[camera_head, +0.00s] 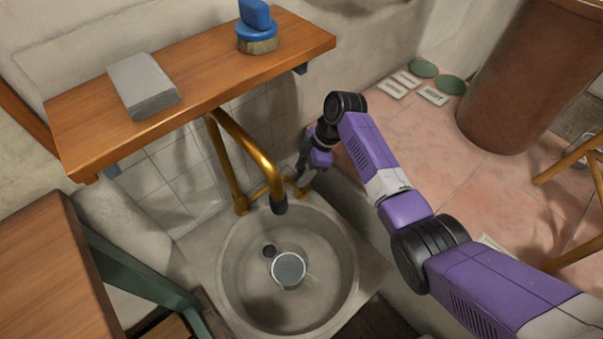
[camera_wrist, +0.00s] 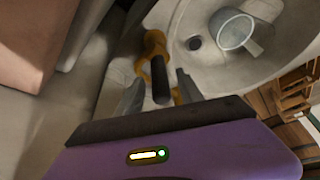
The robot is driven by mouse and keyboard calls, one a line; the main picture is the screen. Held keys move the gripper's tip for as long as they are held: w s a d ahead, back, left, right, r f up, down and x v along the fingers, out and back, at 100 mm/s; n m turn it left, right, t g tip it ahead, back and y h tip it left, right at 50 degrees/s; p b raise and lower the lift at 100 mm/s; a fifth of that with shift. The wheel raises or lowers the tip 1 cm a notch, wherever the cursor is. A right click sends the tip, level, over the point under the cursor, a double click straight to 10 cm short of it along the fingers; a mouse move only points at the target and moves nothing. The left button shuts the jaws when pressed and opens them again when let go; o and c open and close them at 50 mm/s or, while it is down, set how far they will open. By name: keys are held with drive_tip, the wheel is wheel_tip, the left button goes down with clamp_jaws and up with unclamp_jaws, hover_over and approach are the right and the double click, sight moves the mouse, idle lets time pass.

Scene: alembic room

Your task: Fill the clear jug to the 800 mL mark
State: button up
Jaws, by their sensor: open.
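The clear jug (camera_head: 288,270) stands in the round stone sink (camera_head: 340,285), beside the drain hole; the wrist view shows its rim and side (camera_wrist: 235,32). I cannot read marks or a water level on it. The brass faucet (camera_head: 247,142) arches over the sink, and its dark spout tip (camera_head: 279,206) is above and behind the jug. I see no clear stream of water. My gripper (camera_wrist: 158,92) is open at the right side of the faucet base. A dark lever (camera_wrist: 160,78) on a brass fitting (camera_wrist: 154,46) lies between its fingers; contact is unclear.
A wooden shelf (camera_head: 200,85) on the wall holds a grey folded cloth (camera_head: 142,84) and a blue object (camera_head: 256,24). A wooden surface (camera_head: 45,280) is at the left. A large brown pot (camera_head: 525,75) stands on the tiled floor at the right.

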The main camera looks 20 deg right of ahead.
drive_tip(key=shift+a+f, duration=0.15)
drive_tip(key=shift+f, duration=0.15)
clamp_jaws()
idle(1.3)
